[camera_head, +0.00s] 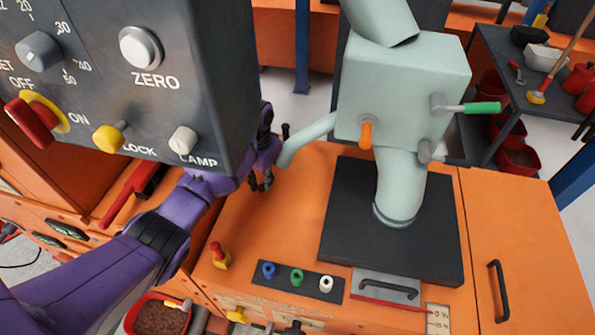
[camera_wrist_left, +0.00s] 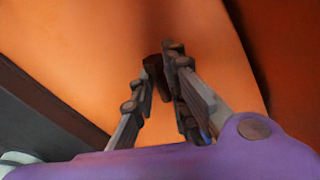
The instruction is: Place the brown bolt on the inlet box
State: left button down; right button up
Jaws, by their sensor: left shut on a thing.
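My left gripper (camera_head: 261,183) hangs over the left part of an orange cabinet top (camera_head: 290,225), partly behind the dark control box. In the left wrist view its fingers are closed around a dark brown piece, which looks like the brown bolt (camera_wrist_left: 153,70). The bolt hardly shows in the head view, and I cannot tell whether it touches the orange surface. A pale green box (camera_head: 405,75) with thick pipes stands on a black plate (camera_head: 345,235) right of the gripper. No label shows which part is the inlet box. My right gripper is out of view.
The dark control box (camera_head: 180,75) with knobs fills the upper left. A pale side pipe (camera_head: 305,138) lies close to the gripper. A red-yellow knob (camera_head: 220,256) and coloured knobs on a dark strip (camera_head: 312,286) stand near the front. Bare orange surface lies between.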

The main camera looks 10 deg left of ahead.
aim_at(266, 195)
pick_arm(q)
notch_tip(266, 195, down, 4)
jog(key=shift+s+r+b, duration=0.1)
jog(key=shift+r+b, duration=0.1)
jog(key=shift+b, duration=0.25)
jog(key=shift+f, duration=0.2)
jog(key=c, duration=1.7)
grip_release()
jog(key=shift+r, duration=0.1)
